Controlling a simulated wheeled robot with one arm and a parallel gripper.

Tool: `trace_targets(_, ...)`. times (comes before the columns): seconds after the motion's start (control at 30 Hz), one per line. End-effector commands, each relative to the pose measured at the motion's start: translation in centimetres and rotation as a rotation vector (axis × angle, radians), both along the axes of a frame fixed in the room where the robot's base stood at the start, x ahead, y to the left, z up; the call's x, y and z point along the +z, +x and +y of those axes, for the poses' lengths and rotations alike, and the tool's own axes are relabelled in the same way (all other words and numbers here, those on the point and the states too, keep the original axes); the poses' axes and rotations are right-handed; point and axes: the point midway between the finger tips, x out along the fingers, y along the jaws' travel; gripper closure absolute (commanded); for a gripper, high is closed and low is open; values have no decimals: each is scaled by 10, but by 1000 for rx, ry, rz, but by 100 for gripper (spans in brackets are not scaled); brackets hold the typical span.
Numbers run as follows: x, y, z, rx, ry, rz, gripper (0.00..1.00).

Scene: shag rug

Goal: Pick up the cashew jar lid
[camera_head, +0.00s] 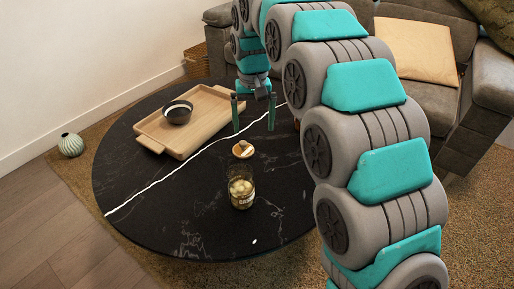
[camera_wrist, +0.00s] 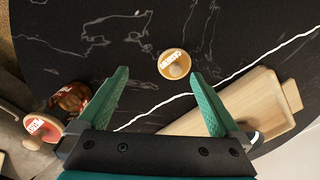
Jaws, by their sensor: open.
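The cashew jar lid (camera_head: 243,149) is a small round tan disc lying flat on the black marble table. In the wrist view the lid (camera_wrist: 174,64) shows a knob and pale lettering, and lies just beyond the fingertips, between them but nearer the right finger. My gripper (camera_head: 253,112) points down with its teal fingers spread and empty, above the table and apart from the lid. The fingers also frame the wrist view (camera_wrist: 160,76). A glass jar (camera_head: 241,190) with pale contents stands upright near the lid, toward the table's near edge.
A wooden tray (camera_head: 205,136) with a dark bowl (camera_head: 177,112) sits at the table's left. A sofa (camera_head: 410,85) stands behind.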

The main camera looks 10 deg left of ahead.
Motion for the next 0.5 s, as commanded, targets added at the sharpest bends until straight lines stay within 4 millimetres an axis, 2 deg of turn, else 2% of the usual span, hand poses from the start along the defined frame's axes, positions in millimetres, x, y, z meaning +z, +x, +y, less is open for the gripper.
trace_targets(0.03, -4, 4, 12, 9, 3, -4, 0)
trace_targets(0.17, -8, 8, 27, 20, 6, -8, 0)
trace_targets(0.5, -35, 9, 30, 22, 8, -9, 0)
